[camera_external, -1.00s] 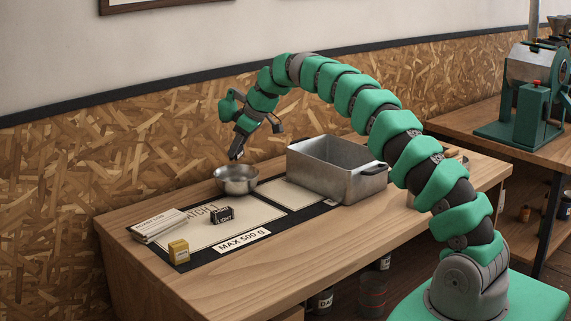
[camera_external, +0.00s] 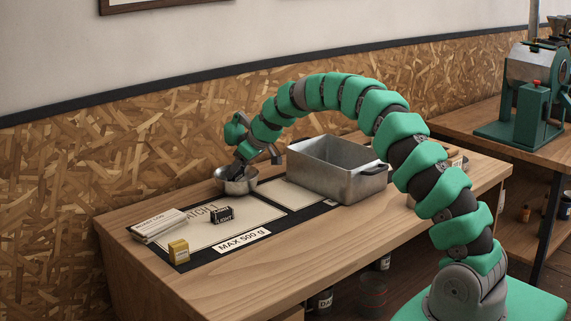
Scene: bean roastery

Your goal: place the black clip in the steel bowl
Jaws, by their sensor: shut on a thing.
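The steel bowl (camera_external: 246,187) stands on the workbench toward the back, left of a metal bin. My gripper (camera_external: 234,173) reaches down into the bowl's opening at its left side, with the tips at or just below the rim. It is shut on a small dark thing, which I take to be the black clip; the clip is too small and too dark against the fingers to make out. Whether the clip touches the bowl's bottom is hidden.
A rectangular metal bin (camera_external: 322,178) stands right of the bowl. The bench front (camera_external: 300,246) is clear.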

